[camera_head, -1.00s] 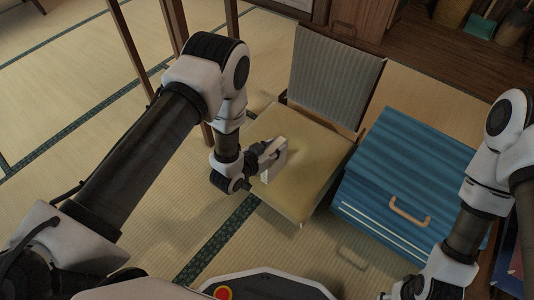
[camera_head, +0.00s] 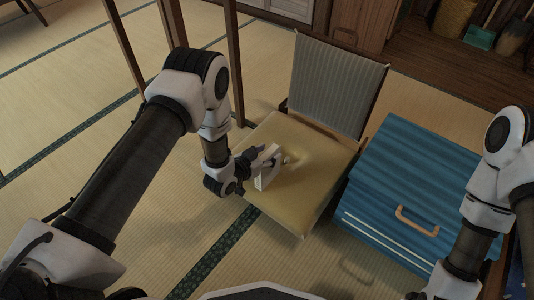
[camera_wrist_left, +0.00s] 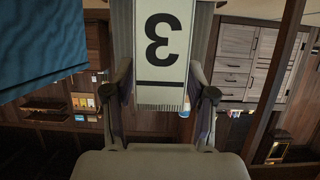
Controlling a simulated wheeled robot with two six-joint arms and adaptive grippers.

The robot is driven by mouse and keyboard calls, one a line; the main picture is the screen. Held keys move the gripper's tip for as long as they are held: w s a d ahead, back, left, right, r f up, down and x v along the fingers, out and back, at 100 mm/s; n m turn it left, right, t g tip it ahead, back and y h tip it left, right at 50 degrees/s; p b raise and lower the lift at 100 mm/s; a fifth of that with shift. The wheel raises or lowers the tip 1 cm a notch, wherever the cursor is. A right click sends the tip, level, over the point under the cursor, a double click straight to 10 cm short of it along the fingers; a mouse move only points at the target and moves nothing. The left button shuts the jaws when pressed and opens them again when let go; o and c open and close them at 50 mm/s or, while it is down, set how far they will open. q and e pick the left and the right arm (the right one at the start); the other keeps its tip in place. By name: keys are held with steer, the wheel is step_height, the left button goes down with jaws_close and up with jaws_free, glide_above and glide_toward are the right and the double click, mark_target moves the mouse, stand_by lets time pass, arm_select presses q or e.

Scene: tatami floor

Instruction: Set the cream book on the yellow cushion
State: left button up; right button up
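The cream book (camera_head: 268,180) is held by my left gripper (camera_head: 274,160) over the left part of the yellow cushion (camera_head: 300,195), which forms the seat of a low chair. The book stands on edge, slightly tilted; I cannot tell whether its lower edge touches the cushion. In the left wrist view the cream book (camera_wrist_left: 162,50) shows a dark figure like a 3 and sits between the two fingers of my left gripper (camera_wrist_left: 160,95). My right arm comes in at the right, but its gripper is not in view.
The chair's grey striped backrest (camera_head: 335,85) rises behind the cushion. A blue chest (camera_head: 410,185) with a wooden handle stands close to the right of the chair. Dark wooden posts (camera_head: 235,60) stand behind my left arm. Most of the cushion is bare.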

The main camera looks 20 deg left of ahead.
arm_select(q)
steer(key=shift+r, duration=0.1)
steer(key=p+v, duration=0.6)
steer(key=v, duration=0.6)
steer(key=s+a+f+n+g+y, duration=0.1)
steer(key=s+g, duration=0.5)
steer(key=s, duration=0.6)
steer(key=s+a+f+n+g+y, duration=0.2)
steer(key=s+g, duration=0.4)
steer(key=s, duration=0.7)
steer(key=shift+a+f+n+g+y, duration=0.3)
steer(key=shift+f+n+y, duration=0.4)
steer(key=shift+f+y, duration=0.15)
steer(key=shift+c, duration=0.4)
